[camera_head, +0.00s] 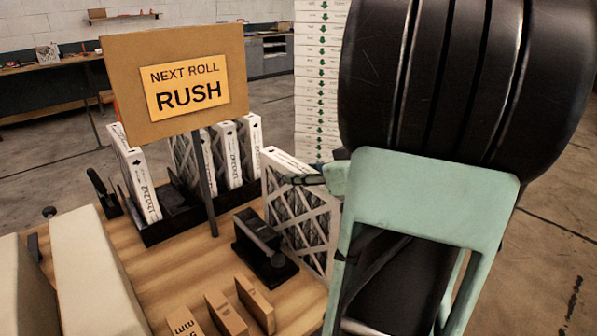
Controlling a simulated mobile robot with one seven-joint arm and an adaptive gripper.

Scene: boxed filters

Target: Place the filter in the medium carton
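A white-edged filter (297,222) with a dark pleated lattice face stands out from the others, right of the table's middle. The dark tip of my gripper (310,180) lies across its upper right edge and appears closed on it. The far finger is hidden behind the filter, and my arm covers the filter's right side. Whether its lower edge touches the table is unclear. Several more filters (228,155) stand upright in a dark rack (172,222) behind. I cannot make out which thing is the medium carton.
A brown sign (178,80) reading "NEXT ROLL RUSH" stands on a post before the rack. A black dispenser-like tool (262,248) sits left of the filter. Small brown blocks (226,313) lie in front. Long cream shapes (92,275) fill the lower left. A tall white stack (318,85) rises behind.

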